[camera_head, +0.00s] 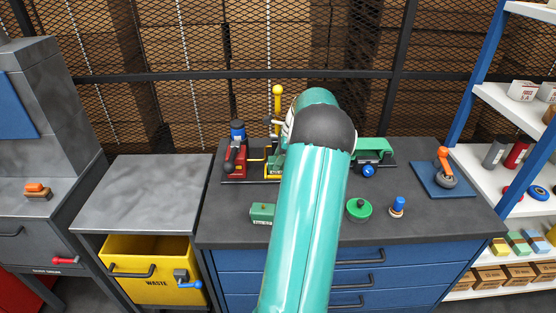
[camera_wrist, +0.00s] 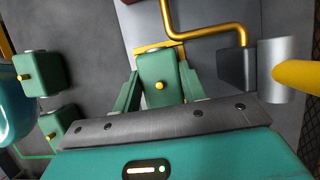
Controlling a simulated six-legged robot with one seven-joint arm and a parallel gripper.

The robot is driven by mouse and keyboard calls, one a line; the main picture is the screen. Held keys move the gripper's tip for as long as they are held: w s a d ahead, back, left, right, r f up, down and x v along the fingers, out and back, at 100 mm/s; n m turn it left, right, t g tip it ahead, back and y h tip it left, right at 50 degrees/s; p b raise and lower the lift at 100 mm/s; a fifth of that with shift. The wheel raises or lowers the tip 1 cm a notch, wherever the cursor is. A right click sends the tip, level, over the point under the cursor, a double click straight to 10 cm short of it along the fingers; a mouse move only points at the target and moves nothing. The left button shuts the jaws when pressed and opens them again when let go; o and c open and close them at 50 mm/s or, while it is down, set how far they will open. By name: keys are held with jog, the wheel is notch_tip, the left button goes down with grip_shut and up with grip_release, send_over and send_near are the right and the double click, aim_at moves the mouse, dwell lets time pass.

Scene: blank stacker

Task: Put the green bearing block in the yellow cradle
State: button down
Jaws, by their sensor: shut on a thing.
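The green bearing block (camera_wrist: 155,75), with a small yellow knob, is between the two green fingers of my gripper (camera_wrist: 158,88) in the wrist view. My gripper is shut on it. A yellow edge, apparently of the yellow cradle (camera_wrist: 158,47), shows at the block's far end. I cannot tell whether the block rests in the cradle or is just above it. In the head view, the yellow cradle (camera_head: 271,175) is partly visible on the stacker at the back of the bench, left of my arm. My arm hides the gripper there.
Other green blocks (camera_wrist: 40,73) (camera_wrist: 60,124) lie left in the wrist view; one green block (camera_head: 262,212) shows at the bench front. A bent yellow rod (camera_wrist: 205,36) and grey cylinder (camera_wrist: 279,70) stand close by. A green knob (camera_head: 359,209) and blue-topped piece (camera_head: 398,206) are right of my arm.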

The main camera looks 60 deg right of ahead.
jog(key=shift+f, duration=0.3)
jog(key=c, duration=0.8)
grip_release()
jog(key=v, duration=1.2)
jog(key=shift+r, duration=0.15)
